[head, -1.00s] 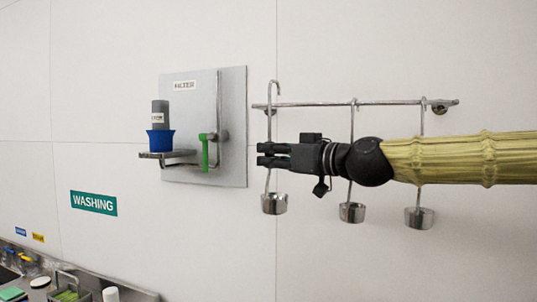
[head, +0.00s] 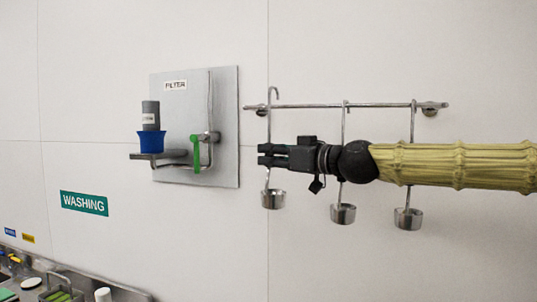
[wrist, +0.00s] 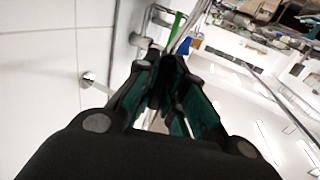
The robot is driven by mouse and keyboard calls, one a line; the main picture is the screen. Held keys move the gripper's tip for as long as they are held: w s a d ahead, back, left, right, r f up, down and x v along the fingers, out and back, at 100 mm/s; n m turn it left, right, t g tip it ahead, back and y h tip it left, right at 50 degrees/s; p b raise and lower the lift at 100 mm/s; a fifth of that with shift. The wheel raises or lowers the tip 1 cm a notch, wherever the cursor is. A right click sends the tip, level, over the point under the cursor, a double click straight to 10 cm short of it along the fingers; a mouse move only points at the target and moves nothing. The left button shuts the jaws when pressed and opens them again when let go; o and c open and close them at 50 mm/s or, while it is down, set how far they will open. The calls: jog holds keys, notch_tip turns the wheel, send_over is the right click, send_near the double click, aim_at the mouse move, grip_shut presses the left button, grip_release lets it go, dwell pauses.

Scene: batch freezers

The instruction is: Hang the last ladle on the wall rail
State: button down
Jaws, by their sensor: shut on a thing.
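My gripper (head: 264,154) is shut on the upright handle of a steel ladle (head: 273,199) near the left end of the wall rail (head: 380,105). The ladle's hook curves over above the rail, its tip a little higher than the bar. The cup hangs below my gripper. Two other ladles, a middle one (head: 343,213) and a right one (head: 408,219), hang by their hooks on the rail; my arm hides part of their handles. In the wrist view, the dark fingers (wrist: 168,62) close around a thin metal rod, and contact is partly hidden.
Left of the rail, a grey FILTER panel (head: 225,110) carries a shelf with a blue cup (head: 151,141) and a green lever (head: 196,152). A WASHING sign (head: 84,203) is on the wall. A sink counter (head: 95,281) is low left.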

jog(key=shift+w+d+r+p, duration=0.1)
jog(key=shift+w+d+p, duration=0.15)
jog(key=shift+w, duration=0.35)
jog(key=shift+w+d+f+p, duration=0.1)
jog(key=shift+w+p, duration=0.1)
jog(key=shift+w, duration=0.35)
jog(key=shift+w+d+r+p, duration=0.1)
jog(key=shift+w+d+p, duration=0.15)
jog(key=shift+w, duration=0.35)
jog(key=shift+f+b, duration=1.4)
jog(key=shift+f, duration=0.05)
